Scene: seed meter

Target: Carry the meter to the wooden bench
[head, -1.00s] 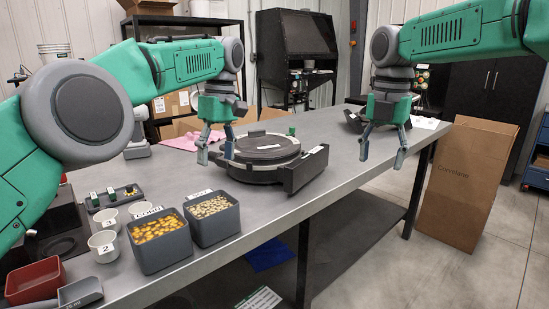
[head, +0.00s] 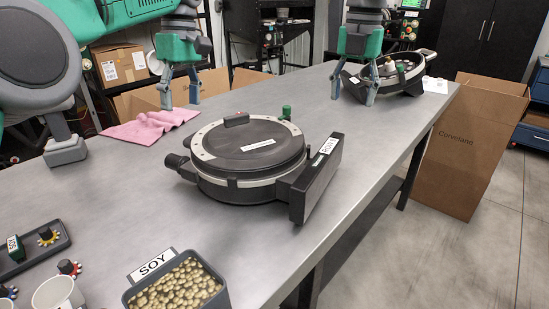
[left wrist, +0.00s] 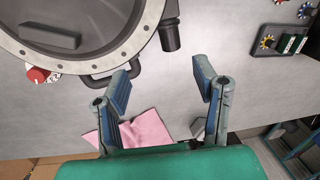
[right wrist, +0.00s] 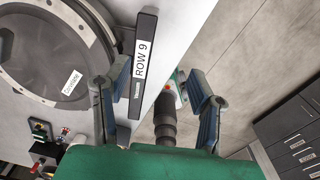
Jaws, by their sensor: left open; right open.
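The meter (head: 249,150), a dark round drum with a pale rim, lies flat on the grey worktop. A dark labelled plate (head: 317,178) is on its right side; a knob sticks out at left. My left gripper (head: 180,98) is open and empty, behind and left of the meter, by the pink cloth. My right gripper (head: 355,90) is open and empty, behind and right of it, in front of a second dark device. The left wrist view shows the meter's rim (left wrist: 70,55) beyond the open fingers. The right wrist view shows a "ROW 9" plate (right wrist: 142,65) near one finger. I see no wooden bench.
The pink cloth (head: 148,126) lies behind the meter. The second device (head: 405,70) sits at the worktop's far end. A soy bin (head: 178,286), cups and a small tray (head: 38,246) are in front. A tall cardboard box (head: 465,150) stands on the floor at right.

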